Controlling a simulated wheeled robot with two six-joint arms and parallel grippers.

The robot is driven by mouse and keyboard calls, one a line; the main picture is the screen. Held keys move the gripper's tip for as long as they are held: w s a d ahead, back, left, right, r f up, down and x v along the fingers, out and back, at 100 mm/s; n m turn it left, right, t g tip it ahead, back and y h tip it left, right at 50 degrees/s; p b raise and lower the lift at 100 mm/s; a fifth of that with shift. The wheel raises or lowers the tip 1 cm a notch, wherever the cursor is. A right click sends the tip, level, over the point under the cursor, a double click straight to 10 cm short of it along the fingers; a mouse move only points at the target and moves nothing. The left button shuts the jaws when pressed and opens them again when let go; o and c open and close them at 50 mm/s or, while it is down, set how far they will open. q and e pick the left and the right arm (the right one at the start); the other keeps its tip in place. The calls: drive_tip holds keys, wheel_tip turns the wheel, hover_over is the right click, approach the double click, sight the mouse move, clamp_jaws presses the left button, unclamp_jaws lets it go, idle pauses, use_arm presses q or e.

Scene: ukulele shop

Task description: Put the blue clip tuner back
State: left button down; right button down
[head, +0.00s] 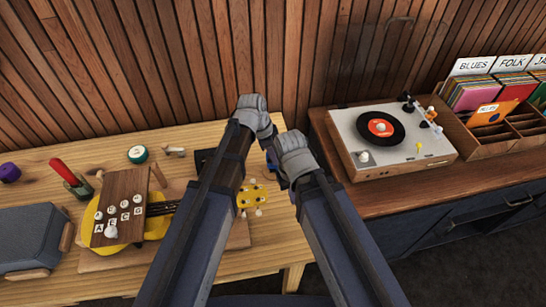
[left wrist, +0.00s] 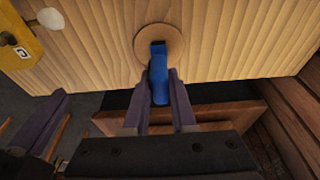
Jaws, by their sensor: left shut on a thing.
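The blue clip tuner (left wrist: 159,80) is between the fingers of my left gripper (left wrist: 160,72), which is shut on it. In the left wrist view the tuner's far end is over a round tan disc (left wrist: 171,34) on the wooden table. I cannot tell whether it touches the disc. In the head view the tuner and left fingertips are mostly hidden behind my arms near the table's right end. My right gripper's fingertips are hidden in the head view. A purple-grey finger, probably of my right gripper, shows at the lower left of the wrist view.
A yellow ukulele (head: 153,229) lies on the table (head: 110,158), its headstock (head: 256,190) close to my arms. A turntable (head: 400,152) and record bins (head: 505,130) are on the cabinet to the right.

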use_arm(q)
drive_tip(key=shift+f, duration=0.15)
use_arm(e)
drive_tip(key=shift+f, duration=0.2)
use_arm(q)
drive_tip(key=c, duration=0.7)
unclamp_jaws()
drive_tip(key=shift+c, duration=0.2)
use_arm(e)
drive_tip(key=shift+r, duration=0.15)
use_arm(q)
drive_tip(key=w+p+v, duration=0.1)
drive_tip(key=p+v, duration=1.1)
drive_tip(key=s+a+n+y, duration=0.2)
drive_tip(key=s+n+y, duration=0.2)
drive_tip(key=s+n, duration=0.8)
drive_tip(key=shift+s+a+g, duration=0.35)
drive_tip(key=shift+s+g, duration=0.05)
drive_tip(key=shift+s, duration=1.25)
use_arm(e)
wheel_tip(320, 180, up, 12)
use_arm(q)
drive_tip(key=shift+f, duration=0.1)
